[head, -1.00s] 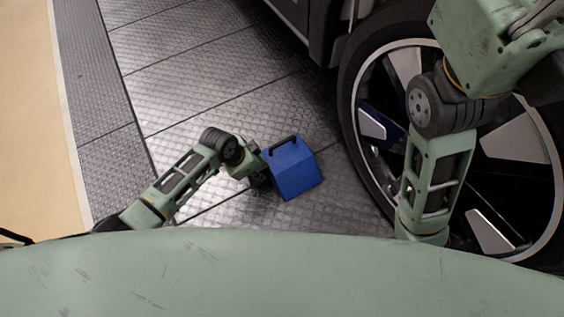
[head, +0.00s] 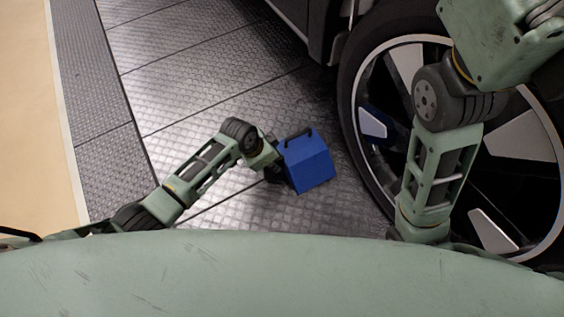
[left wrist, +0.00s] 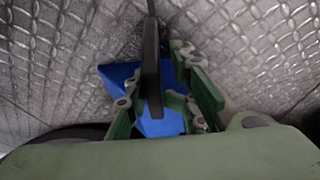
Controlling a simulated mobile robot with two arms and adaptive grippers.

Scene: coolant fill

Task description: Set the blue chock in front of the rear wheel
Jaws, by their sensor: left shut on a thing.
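The blue chock (head: 311,165) is a wedge-like block with a dark handle on top. In the head view it is left of the wheel (head: 372,120), with a gap of floor between them. My left gripper (head: 279,166) is shut on the chock's dark handle, which also shows between the fingers in the left wrist view (left wrist: 151,60). The chock's blue body (left wrist: 118,73) is partly hidden behind the fingers there. I cannot tell whether the chock touches the floor. My right arm crosses in front of the wheel; its gripper is not in view.
The dark vehicle body (head: 312,22) is above and left of the wheel. A tan floor strip (head: 30,130) runs along the far left.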

